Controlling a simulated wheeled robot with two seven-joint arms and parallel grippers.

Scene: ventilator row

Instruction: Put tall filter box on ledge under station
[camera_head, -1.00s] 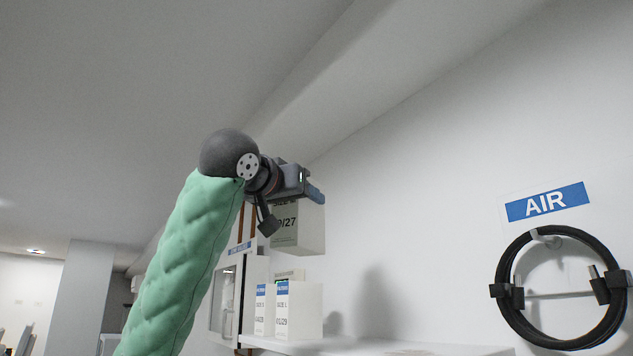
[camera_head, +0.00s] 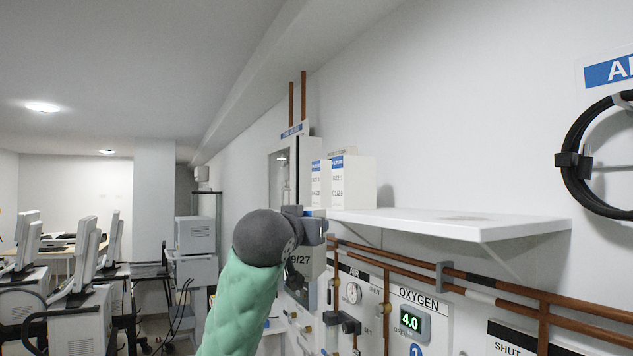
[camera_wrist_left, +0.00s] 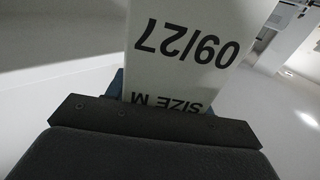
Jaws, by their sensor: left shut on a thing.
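The tall filter box (camera_head: 301,268), white-grey with "9/27" showing on its face, hangs under my left gripper (camera_head: 314,229) in the head view. My left gripper is shut on it, and the arm partly covers the box. In the left wrist view the box (camera_wrist_left: 185,65) fills the top middle, with "09/27" and "SIZE M" upside down, pressed at the jaws. The box is left of the white shelf and in front of the wall panels, lower than the shelf top. A ledge under a station cannot be made out clearly. My right gripper is not in view.
A white wall shelf (camera_head: 450,226) bears white boxes (camera_head: 352,184) at its left end; its right part is bare. Copper pipes (camera_head: 470,285) and an oxygen panel (camera_head: 421,318) are below. A black hose coil (camera_head: 574,160) hangs right. Monitors and carts (camera_head: 88,262) stand left.

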